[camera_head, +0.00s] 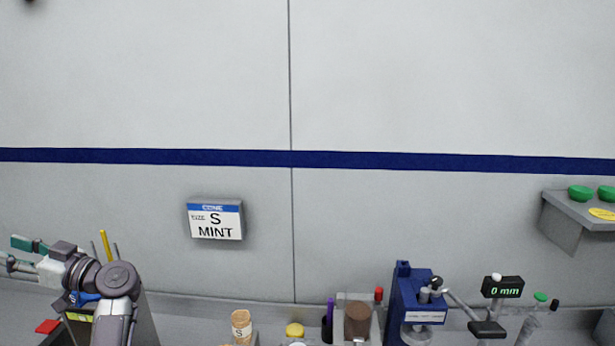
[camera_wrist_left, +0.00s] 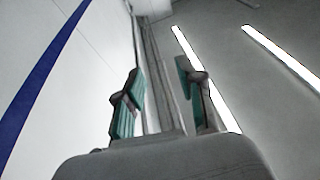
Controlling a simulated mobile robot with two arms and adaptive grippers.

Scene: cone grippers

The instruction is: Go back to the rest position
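My left gripper (camera_head: 20,253) is raised at the lower left of the head view, above the counter and pointing left. Its two teal-padded fingers stand apart with nothing between them. The left wrist view shows the same open fingers (camera_wrist_left: 160,98), with wall and ceiling lights behind them. My right gripper is in neither view.
A wall sign (camera_head: 215,220) reads "CONE SIZE S MINT". Along the counter stand a cone marked S (camera_head: 241,326), a yellow-topped item (camera_head: 294,331), a brown cylinder (camera_head: 357,320), a blue press (camera_head: 405,290) and a "0 mm" display (camera_head: 503,287). A shelf (camera_head: 572,208) holds green items.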

